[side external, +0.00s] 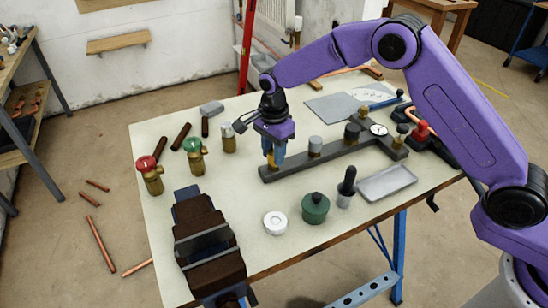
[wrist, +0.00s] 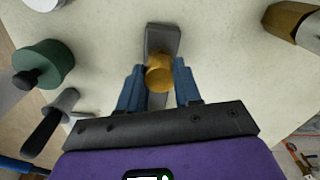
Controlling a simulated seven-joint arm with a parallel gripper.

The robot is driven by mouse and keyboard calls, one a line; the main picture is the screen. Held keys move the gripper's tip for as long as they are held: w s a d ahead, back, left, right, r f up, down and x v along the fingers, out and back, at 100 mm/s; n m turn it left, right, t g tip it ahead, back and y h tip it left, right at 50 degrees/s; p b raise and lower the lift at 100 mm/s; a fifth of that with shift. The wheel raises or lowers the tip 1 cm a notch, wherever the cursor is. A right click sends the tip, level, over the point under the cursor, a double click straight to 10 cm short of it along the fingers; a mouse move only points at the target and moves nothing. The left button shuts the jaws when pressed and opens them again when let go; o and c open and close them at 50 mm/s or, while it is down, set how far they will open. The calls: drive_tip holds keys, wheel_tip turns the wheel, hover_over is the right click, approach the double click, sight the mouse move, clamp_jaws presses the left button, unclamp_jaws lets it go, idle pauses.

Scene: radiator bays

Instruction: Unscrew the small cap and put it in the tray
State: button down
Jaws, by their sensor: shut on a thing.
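The small brass cap (side external: 271,162) sits at the near left end of the dark manifold bar (side external: 330,154). It also shows in the wrist view (wrist: 159,76), between the two blue fingers. My gripper (side external: 276,152) points down over this end of the bar and is shut on the cap; in the wrist view the fingertips (wrist: 158,84) stand on either side of it. The cap appears still at the bar's end; its thread is hidden. The shallow grey tray (side external: 387,184) lies right of the bar and looks empty.
On the bar stand a grey cap (side external: 315,146), a dark cap (side external: 352,132) and a gauge (side external: 379,130). A green pot (side external: 315,208), a white roll (side external: 275,223) and a black-handled brush (side external: 347,185) stand in front. Brass valves (side external: 195,157) and a vise (side external: 208,245) are at left.

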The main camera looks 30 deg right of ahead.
drive_tip(key=n, duration=0.5)
drive_tip(key=shift+n, duration=0.4)
drive_tip(key=n, duration=0.5)
drive_tip(key=shift+n, duration=0.4)
drive_tip(key=n, duration=0.5)
drive_tip(key=shift+n, duration=0.4)
drive_tip(key=n, duration=0.5)
drive_tip(key=shift+r, duration=0.1)
drive_tip(key=c, duration=1)
unclamp_jaws()
drive_tip(key=shift+o, duration=0.2)
